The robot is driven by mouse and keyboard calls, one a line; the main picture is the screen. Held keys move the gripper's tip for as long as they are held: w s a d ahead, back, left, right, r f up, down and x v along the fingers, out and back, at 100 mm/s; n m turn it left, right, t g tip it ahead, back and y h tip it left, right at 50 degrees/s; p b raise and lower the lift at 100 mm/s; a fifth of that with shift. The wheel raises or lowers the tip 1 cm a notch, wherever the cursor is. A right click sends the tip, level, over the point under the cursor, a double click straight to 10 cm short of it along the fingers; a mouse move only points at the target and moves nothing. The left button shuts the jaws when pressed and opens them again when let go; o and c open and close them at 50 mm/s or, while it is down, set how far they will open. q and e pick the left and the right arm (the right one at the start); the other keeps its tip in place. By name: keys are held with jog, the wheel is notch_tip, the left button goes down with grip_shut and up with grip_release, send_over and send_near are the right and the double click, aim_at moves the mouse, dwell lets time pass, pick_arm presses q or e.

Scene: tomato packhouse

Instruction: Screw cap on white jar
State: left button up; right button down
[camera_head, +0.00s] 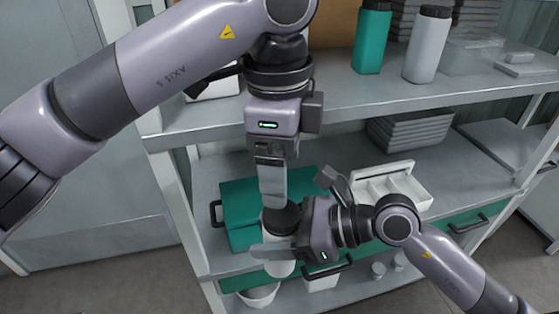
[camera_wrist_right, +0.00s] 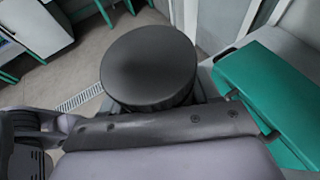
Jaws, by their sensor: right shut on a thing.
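The white jar (camera_head: 279,268) is upright in front of the middle shelf. My right gripper (camera_head: 272,250) is shut on it from the right. The black cap (camera_head: 283,217) is at the top of the jar. In the right wrist view the cap (camera_wrist_right: 148,65) shows as a round, flat-topped black disc, and the jar below it is hidden. Whether the cap is threaded on cannot be told. My left gripper (camera_head: 273,200) points down just above the cap. Its fingers show edge-on, so its opening and any contact with the cap are unclear.
A teal case (camera_head: 238,196) and a white compartment tray (camera_head: 410,184) lie on the middle shelf. A teal bottle (camera_head: 372,42) and a white bottle (camera_head: 427,48) stand on the upper shelf. A white bowl (camera_head: 258,295) sits low down. The floor at left is clear.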

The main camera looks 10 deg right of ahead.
aim_at(281, 214)
pick_arm(q)
jog(key=shift+a+n, duration=0.15)
jog(key=shift+n, duration=0.35)
jog(key=shift+f, duration=4.05)
jog(key=c, duration=1.1)
jog(key=m, duration=0.3)
jog(key=shift+c, duration=0.3)
